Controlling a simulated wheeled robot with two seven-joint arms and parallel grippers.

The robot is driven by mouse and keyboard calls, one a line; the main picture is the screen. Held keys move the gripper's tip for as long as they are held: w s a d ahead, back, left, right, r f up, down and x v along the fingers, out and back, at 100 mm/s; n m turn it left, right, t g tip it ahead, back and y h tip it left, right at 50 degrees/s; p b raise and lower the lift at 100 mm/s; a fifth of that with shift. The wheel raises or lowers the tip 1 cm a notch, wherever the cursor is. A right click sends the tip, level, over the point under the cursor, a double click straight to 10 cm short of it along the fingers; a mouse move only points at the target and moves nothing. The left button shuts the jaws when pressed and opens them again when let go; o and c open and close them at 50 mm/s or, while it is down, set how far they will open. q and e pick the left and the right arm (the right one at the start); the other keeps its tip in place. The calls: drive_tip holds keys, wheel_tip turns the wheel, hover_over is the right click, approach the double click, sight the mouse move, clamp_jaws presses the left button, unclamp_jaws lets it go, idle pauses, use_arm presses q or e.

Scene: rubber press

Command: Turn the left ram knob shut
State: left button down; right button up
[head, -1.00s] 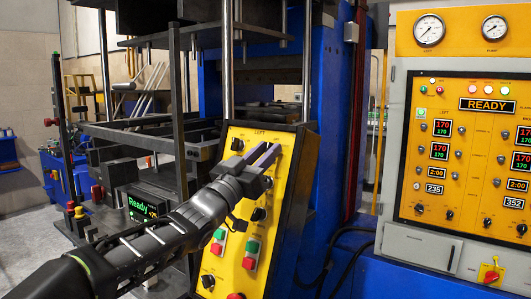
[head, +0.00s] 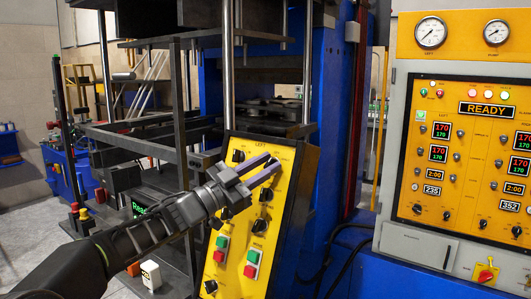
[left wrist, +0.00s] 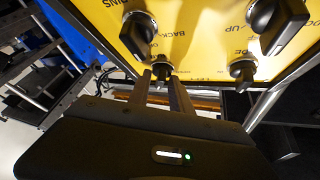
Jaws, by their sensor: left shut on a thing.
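The yellow control panel (head: 240,245) with black rotary knobs leans at the middle of the head view. My left gripper (head: 274,161) is at its upper right, the two fingers reaching in to the panel face. In the left wrist view my gripper (left wrist: 162,78) has its fingers on either side of a small black knob (left wrist: 162,68) and is shut on it. In the head view the fingers hide that knob. A matching small knob (left wrist: 243,70) sits beside it, apart from the fingers. I cannot read which ram label belongs to the held knob. My right gripper is not in view.
Two larger black knobs, one left (left wrist: 138,30) and one right (left wrist: 278,20), stand close to the fingers. Green and red push buttons (head: 252,257) are lower on the panel. A cabinet reading READY (head: 488,108) stands at the right. A blue press frame (head: 335,110) is behind.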

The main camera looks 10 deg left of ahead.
use_arm(q)
drive_tip(key=shift+r+m+g+h+p, duration=0.25)
drive_tip(key=shift+m+g+h+p, duration=0.25)
drive_tip(key=shift+m+g+p, duration=0.55)
drive_tip(key=shift+f+m+g+p, duration=0.2)
drive_tip(key=shift+m+g+p, duration=0.65)
drive_tip(key=shift+m, duration=0.7)
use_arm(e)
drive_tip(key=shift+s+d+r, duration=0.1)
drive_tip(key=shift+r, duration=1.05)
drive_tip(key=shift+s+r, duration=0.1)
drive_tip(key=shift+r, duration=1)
use_arm(q)
drive_tip(key=c, duration=1.5)
unclamp_jaws()
drive_tip(key=shift+a, duration=0.1)
